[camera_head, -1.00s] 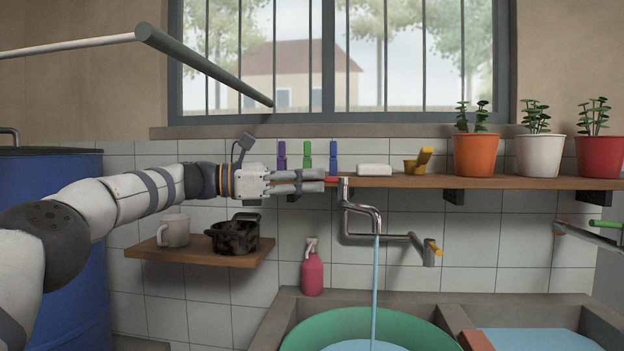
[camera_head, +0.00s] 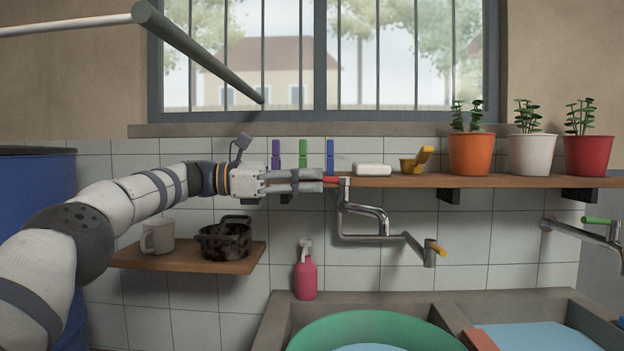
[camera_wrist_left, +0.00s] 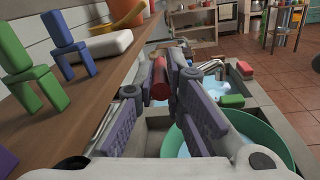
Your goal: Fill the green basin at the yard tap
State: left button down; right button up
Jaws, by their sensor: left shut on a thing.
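The green basin (camera_head: 440,334) stands in the left sink, cut by the picture's bottom edge, with water inside. It also shows in the wrist view (camera_wrist_left: 272,142). The metal yard tap (camera_head: 365,212) is on the tiled wall above it, with a red handle (camera_head: 332,181) at its upper left. No water stream falls from its spout. My left gripper (camera_head: 322,181) is shut on the red handle, which shows between its fingers in the wrist view (camera_wrist_left: 159,80). My right gripper is in neither view.
The wooden shelf (camera_head: 400,181) runs just behind my left gripper, holding pegs, soap (camera_head: 371,169) and several plant pots. A lower shelf (camera_head: 190,256) holds a mug and a dark pot. A pink bottle (camera_head: 306,279) stands behind the sink's edge.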

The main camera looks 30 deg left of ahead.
pick_arm(q)
jog(key=shift+r, duration=0.25)
jog(key=c, duration=1.7)
grip_release()
jog(key=shift+o, duration=0.2)
jog(key=shift+f, duration=0.1)
